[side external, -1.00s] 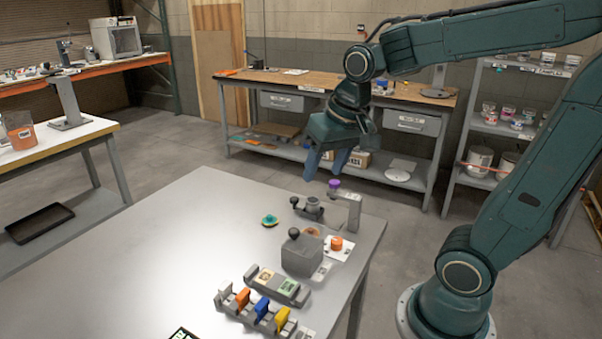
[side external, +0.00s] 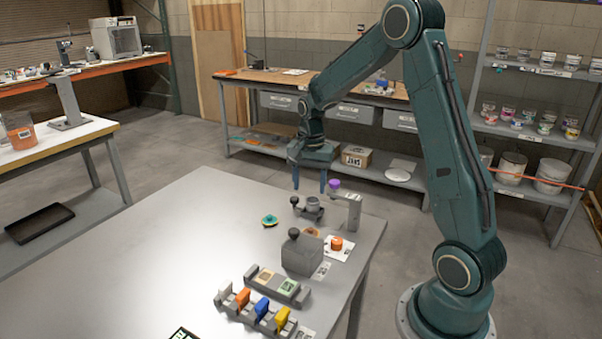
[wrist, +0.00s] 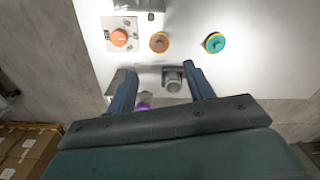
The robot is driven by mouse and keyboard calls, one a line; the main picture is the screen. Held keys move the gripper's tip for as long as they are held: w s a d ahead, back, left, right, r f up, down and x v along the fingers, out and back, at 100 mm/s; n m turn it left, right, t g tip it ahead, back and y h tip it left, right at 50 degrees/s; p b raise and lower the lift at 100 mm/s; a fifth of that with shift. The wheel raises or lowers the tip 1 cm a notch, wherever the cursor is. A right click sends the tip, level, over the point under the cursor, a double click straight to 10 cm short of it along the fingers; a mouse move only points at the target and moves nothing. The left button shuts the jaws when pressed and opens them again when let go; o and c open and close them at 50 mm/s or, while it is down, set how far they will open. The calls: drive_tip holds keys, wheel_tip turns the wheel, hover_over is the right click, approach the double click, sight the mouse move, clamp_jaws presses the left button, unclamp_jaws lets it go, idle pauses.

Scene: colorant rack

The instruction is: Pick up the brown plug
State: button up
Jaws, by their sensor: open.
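The brown plug (wrist: 159,42) shows in the wrist view as a small round piece on the table, ahead of the fingertips. In the side view the brown plug (side external: 311,232) is partly hidden behind a grey block with a black knob. My gripper (side external: 309,186) is open and empty, pointing down above the far end of the table, over a grey fixture with a cup. In the wrist view my gripper (wrist: 160,76) has its fingers spread on either side of the grey cup, short of the plug.
A teal plug (side external: 270,220) lies on the table left of the brown one. An orange knob (side external: 336,243) sits on a white plate at the right. The grey cup fixture (side external: 312,205), a stand with a purple top (side external: 334,184) and the grey block (side external: 301,256) crowd the plug.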

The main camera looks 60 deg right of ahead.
drive_tip(key=shift+d+f+m, duration=0.5)
drive_tip(key=shift+d+f, duration=0.25)
drive_tip(key=shift+f, duration=0.25)
hover_over(310, 229)
drive_tip(key=shift+f, duration=4.3)
drive_tip(key=shift+f, duration=0.1)
drive_tip(key=shift+f, duration=2.5)
drive_tip(key=c, duration=0.7)
